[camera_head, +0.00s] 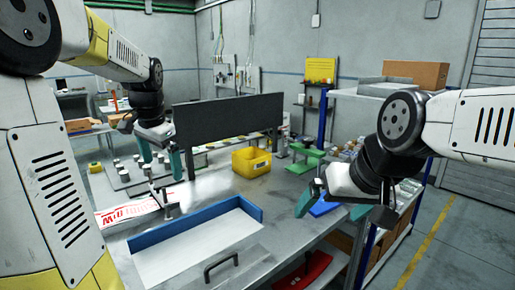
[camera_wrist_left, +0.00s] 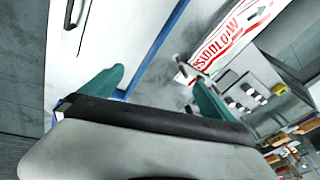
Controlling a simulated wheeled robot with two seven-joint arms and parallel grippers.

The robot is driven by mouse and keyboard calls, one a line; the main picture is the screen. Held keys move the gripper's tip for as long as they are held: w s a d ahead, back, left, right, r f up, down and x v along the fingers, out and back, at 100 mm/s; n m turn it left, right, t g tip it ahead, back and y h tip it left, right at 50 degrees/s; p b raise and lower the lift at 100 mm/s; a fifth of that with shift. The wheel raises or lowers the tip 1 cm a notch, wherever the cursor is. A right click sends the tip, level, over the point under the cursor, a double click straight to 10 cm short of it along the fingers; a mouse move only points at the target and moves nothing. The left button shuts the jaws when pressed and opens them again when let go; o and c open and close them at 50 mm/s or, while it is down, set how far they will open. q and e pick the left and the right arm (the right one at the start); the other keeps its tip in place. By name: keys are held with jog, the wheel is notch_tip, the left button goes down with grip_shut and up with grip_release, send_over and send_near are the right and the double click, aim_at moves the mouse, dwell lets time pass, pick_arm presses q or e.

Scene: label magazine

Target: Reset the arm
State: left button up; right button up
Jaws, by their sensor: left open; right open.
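My left gripper (camera_head: 160,163) hangs over the back left of the workbench, fingers pointing down, open and empty. Its two teal fingers stand apart in the left wrist view (camera_wrist_left: 160,85), with nothing between them. My right gripper (camera_head: 332,203) is open and empty above the bench's right edge, with its teal fingers spread. A white label sheet with red lettering (camera_head: 125,212) lies on the bench below the left gripper; it also shows in the left wrist view (camera_wrist_left: 228,38).
A blue-edged white tray (camera_head: 200,250) with a dark handle sits at the front of the bench. A yellow bin (camera_head: 251,162) stands mid-bench before a dark panel (camera_head: 228,118). Green blocks (camera_head: 305,158) and a blue item (camera_head: 323,208) lie near the right gripper. A shelf with a cardboard box (camera_head: 416,73) stands right.

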pick_arm(q)
jog(key=s+d+n+t+h, duration=0.1)
jog(key=s+d+n, duration=0.1)
jog(key=s+d, duration=0.4)
jog(key=s+d+f+n+t+h, duration=0.1)
jog(key=s+d, duration=0.5)
jog(key=s, duration=0.7)
jog(key=n+t, duration=0.1)
jog(key=n, duration=0.1)
jog(key=shift+s+n+h, duration=0.3)
jog(key=shift+s+h, duration=0.1)
